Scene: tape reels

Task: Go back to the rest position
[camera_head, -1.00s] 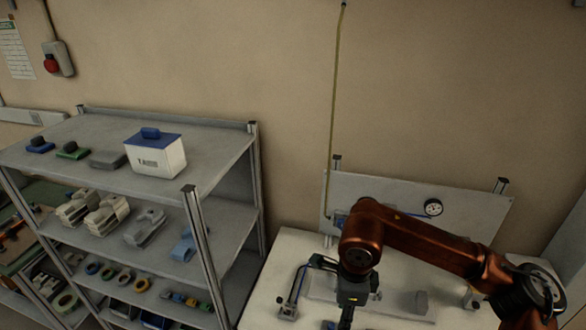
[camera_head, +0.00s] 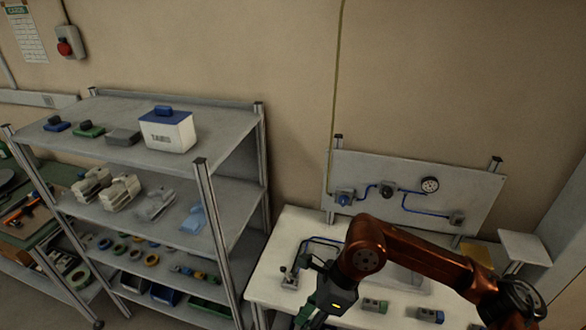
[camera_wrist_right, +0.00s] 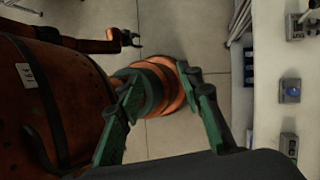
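My right arm comes in from the right in the head view and bends down over the front of the white bench. Its gripper (camera_head: 312,316) is at the bottom edge, partly cut off. In the right wrist view the green fingers of my right gripper (camera_wrist_right: 158,80) are spread apart, with nothing held between them. Rounded orange and dark parts of my own body show behind the fingers. My left gripper is outside the head view. A small dark gripper on an orange arm, seemingly my left gripper (camera_wrist_right: 132,39), shows in the right wrist view, too small to judge.
The white bench (camera_head: 272,262) carries small devices and an upright panel (camera_head: 385,172) with a gauge. A grey shelf rack (camera_head: 225,140) at the left holds a white box with a blue lid (camera_head: 167,130), and tape reels (camera_head: 151,258) lower down. Bare floor (camera_wrist_right: 185,25) shows below the gripper.

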